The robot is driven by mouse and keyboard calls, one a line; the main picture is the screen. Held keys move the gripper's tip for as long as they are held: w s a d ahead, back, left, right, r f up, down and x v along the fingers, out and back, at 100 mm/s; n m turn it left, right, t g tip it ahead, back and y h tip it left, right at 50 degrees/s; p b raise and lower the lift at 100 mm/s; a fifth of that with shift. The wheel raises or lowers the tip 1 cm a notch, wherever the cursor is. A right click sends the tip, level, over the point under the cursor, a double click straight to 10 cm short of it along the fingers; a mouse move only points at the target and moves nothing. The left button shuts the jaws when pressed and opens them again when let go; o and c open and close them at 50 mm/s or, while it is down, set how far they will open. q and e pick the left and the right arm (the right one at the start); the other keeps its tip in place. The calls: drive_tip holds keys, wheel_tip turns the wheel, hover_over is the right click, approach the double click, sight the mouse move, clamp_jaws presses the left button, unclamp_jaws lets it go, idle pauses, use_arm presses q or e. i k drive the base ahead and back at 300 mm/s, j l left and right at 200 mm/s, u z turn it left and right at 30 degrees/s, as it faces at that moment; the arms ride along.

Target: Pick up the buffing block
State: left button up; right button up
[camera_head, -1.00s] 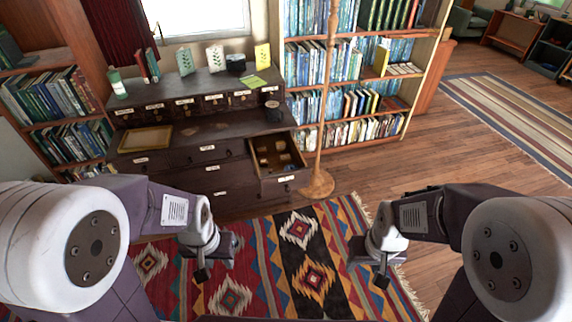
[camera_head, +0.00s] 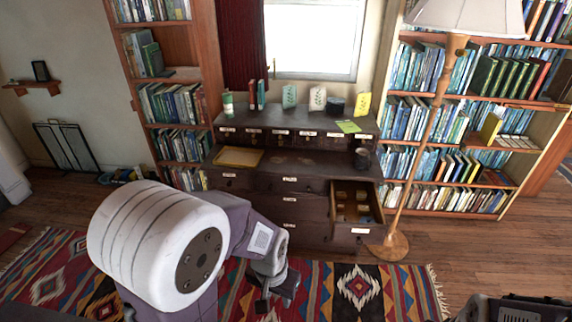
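An open drawer (camera_head: 356,221) juts from the right side of the dark desk. Several small tan and pale items (camera_head: 352,195) lie in it, too small to tell which, if any, is the buffing block. My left gripper (camera_head: 275,299) hangs low over the patterned rug, in front of the desk and left of the drawer. It is apart from the drawer, and its fingers are too dark and small to read. My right gripper is not in view; only a dark part of my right arm shows at the bottom right.
The dark desk (camera_head: 290,158) carries a yellow tray (camera_head: 238,157), a dark cup (camera_head: 362,158), a green bottle (camera_head: 228,103) and upright cards. A floor lamp (camera_head: 420,160) stands right of the drawer. Bookcases flank the desk. The rug (camera_head: 50,270) in front looks clear.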

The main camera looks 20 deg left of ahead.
sight(362, 210)
drive_tip(key=i+l, duration=0.3)
drive_tip(key=i, duration=0.2)
drive_tip(key=i+l, duration=0.35)
drive_tip(key=i, duration=0.2)
drive_tip(key=i+l+u, duration=0.1)
drive_tip(key=i+l, duration=0.2)
drive_tip(key=i, duration=0.2)
drive_tip(key=i+l, duration=0.35)
drive_tip(key=i, duration=0.2)
